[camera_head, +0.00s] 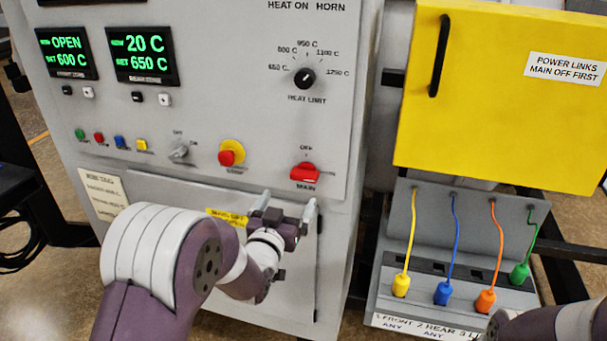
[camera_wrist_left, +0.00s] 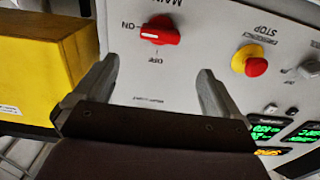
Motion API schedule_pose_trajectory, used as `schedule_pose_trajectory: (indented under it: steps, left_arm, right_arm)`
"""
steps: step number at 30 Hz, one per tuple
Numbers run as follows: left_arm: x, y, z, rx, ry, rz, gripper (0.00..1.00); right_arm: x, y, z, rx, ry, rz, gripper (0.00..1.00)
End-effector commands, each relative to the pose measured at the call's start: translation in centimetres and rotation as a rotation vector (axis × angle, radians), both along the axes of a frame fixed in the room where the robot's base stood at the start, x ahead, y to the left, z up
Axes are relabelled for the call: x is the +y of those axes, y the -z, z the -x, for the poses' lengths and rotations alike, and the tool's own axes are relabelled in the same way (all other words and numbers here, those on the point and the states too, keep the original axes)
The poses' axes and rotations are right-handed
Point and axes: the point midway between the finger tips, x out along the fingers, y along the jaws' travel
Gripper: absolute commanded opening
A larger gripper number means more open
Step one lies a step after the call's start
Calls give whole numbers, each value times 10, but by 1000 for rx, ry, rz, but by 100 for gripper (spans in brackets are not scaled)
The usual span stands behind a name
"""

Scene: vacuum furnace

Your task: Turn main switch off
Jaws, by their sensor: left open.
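The red main switch (camera_head: 305,173) is on the grey furnace panel, with MAIN printed below it and OFF above. It also shows in the left wrist view (camera_wrist_left: 160,30), where the picture is upside down. There its bar lies roughly sideways, in line with the ON mark at left, and OFF is beneath it. My left gripper (camera_head: 288,205) is just below the switch in the head view, open and empty. In the left wrist view its two fingers (camera_wrist_left: 158,82) stand apart, with the switch beyond them and not between them. My right gripper is not visible.
A red emergency stop button on a yellow base (camera_head: 231,153) sits left of the switch, beside a grey selector knob (camera_head: 179,151). The black heat limit knob (camera_head: 304,79) is above. A yellow cover (camera_head: 495,110) and colored plugs are at right. My right arm shows at bottom right.

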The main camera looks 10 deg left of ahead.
Motion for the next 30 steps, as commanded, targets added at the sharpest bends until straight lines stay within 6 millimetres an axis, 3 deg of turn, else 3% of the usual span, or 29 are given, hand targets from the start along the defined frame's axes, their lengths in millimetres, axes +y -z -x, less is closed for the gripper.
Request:
schedule_pose_trajectory:
  steps: [6,12,24,30]
  left_arm:
    - [-2,-3,-58,2,1,0,98]
    - [-3,-2,-91,3,0,0,98]
    - [-4,0,-102,3,0,0,98]
    - [-4,0,-102,3,0,0,42]
  right_arm:
    - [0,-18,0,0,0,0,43]
    - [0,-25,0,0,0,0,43]
    - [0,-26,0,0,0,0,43]
    - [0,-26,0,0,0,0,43]
